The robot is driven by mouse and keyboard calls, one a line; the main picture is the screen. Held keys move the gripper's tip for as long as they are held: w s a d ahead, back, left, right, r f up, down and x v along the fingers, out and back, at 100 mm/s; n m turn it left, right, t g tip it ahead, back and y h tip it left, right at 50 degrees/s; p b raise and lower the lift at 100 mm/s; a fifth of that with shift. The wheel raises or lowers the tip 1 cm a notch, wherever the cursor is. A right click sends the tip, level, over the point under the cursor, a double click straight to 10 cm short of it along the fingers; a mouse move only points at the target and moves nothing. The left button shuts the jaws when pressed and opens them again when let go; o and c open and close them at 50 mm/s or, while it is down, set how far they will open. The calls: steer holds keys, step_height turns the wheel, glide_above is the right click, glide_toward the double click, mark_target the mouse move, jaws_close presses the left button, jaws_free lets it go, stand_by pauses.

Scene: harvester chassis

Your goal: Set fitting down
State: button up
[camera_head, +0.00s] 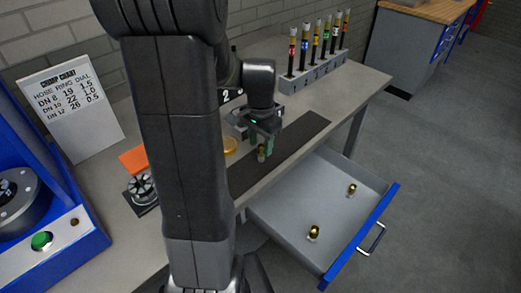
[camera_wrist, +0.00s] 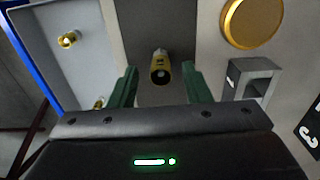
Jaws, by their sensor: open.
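A small brass fitting (camera_wrist: 160,66) stands on the dark mat (camera_wrist: 143,28) in the wrist view, between and just beyond the green fingertips of my gripper (camera_wrist: 159,85). The fingers are spread with clear gaps on both sides of the fitting. In the head view my gripper (camera_head: 262,138) is low over the dark mat (camera_head: 300,137) on the bench, and the fitting (camera_head: 261,153) shows just under the fingers. Whether its base rests fully on the mat is hard to tell.
An open drawer (camera_head: 278,217) with two brass fittings (camera_head: 314,232) (camera_head: 351,189) juts out below the bench. A rack (camera_head: 315,72) of several hoses stands at the back. A round yellow piece (camera_wrist: 252,22) and a grey block (camera_wrist: 248,80) sit beside the mat. A blue machine (camera_head: 45,235) is at left.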

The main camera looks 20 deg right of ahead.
mark_target(260, 155)
step_height(260, 155, up, 8)
steer(key=shift+r, duration=0.2)
stand_by(0.3)
